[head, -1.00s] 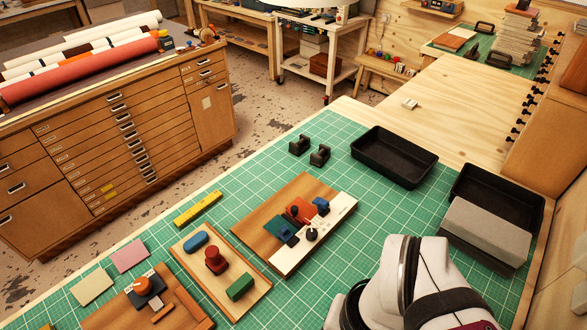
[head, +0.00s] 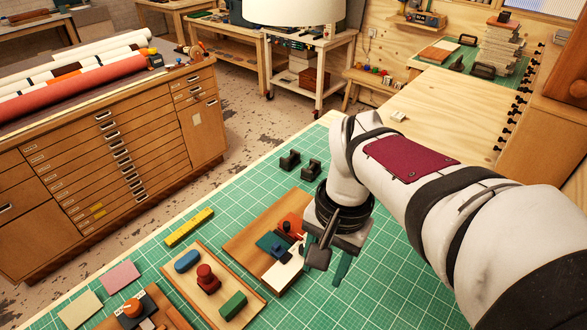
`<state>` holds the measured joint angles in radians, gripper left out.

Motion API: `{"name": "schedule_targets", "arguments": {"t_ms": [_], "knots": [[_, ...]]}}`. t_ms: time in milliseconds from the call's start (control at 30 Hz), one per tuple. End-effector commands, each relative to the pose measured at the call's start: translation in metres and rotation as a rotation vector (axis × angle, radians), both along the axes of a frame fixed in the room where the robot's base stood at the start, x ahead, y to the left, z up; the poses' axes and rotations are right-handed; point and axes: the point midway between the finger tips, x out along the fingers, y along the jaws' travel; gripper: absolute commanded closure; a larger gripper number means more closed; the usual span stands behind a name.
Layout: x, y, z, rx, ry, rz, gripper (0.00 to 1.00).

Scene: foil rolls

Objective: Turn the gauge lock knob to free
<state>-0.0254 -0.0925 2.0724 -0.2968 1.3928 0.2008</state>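A wooden board (head: 240,243) on the green mat carries an orange block (head: 293,219), a teal block with a blue part (head: 271,245) and a white marked plate (head: 283,272). The round black knob on that plate is mostly hidden behind my gripper, so its setting cannot be read. My gripper (head: 327,262) points down over the right end of this board. Its fingers look spread, with a dark wrist part covering the space between them. Nothing held shows. A second round control, an orange and black dial (head: 133,308), is on the lower-left board.
A middle tray (head: 190,262) holds a blue piece, a red knob (head: 207,278) and a green block (head: 233,305). A yellow bar (head: 189,228) and two black clamps (head: 290,160) lie on the mat.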

Motion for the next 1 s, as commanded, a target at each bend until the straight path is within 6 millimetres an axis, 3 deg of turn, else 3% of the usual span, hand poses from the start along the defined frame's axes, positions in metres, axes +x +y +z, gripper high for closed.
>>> {"name": "schedule_targets", "arguments": {"t_ms": [33, 100, 200, 300, 467, 800, 1000], "knots": [[0.041, 0.000, -0.004, -0.019, 0.008, -0.030, 0.41], [0.094, 0.001, -0.015, -0.046, 0.007, -0.080, 0.33], [0.148, 0.003, -0.035, -0.075, 0.001, -0.136, 0.33], [0.176, 0.005, -0.050, -0.089, -0.005, -0.168, 0.33], [0.182, 0.005, -0.070, -0.094, -0.004, -0.177, 0.33], [0.181, 0.004, -0.169, -0.094, -0.004, -0.175, 0.33], [0.182, 0.004, -0.202, -0.093, -0.006, -0.175, 0.33]]}}
